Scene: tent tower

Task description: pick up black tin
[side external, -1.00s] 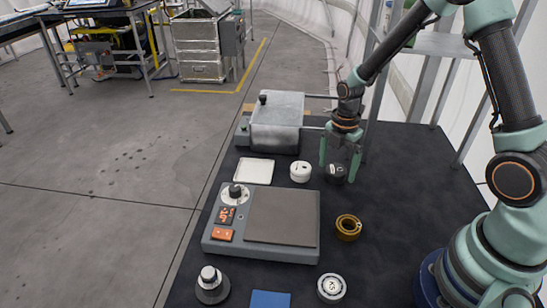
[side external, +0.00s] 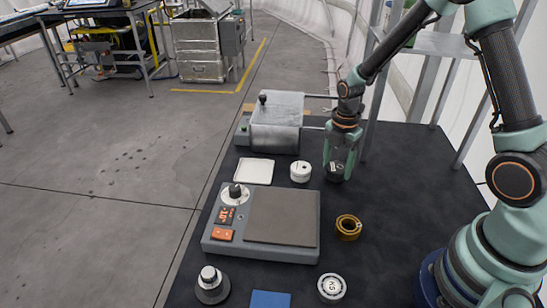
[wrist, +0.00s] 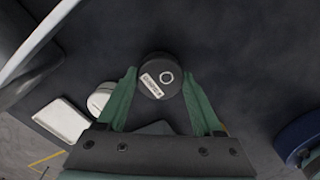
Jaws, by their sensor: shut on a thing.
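The black tin (side external: 335,171) is a short round dark can with a white label on its lid. It stands on the dark table mat, to the right of a white tin. My gripper (side external: 341,172) points down over it with its green fingers on either side. In the wrist view the black tin (wrist: 161,76) lies between the fingertips of my gripper (wrist: 160,82), with its lid, pale label and a small white ring showing. The fingers are shut on the tin. I cannot tell any gap between the tin and the mat.
A white tin (side external: 300,171) and a white tray (side external: 254,171) are to the left. A grey metal box (side external: 277,122) stands behind. A hotplate-like device (side external: 281,217), a brass ring (side external: 348,227), a round dial (side external: 331,287) and a knobbed weight (side external: 211,286) are nearer. The mat's right side is clear.

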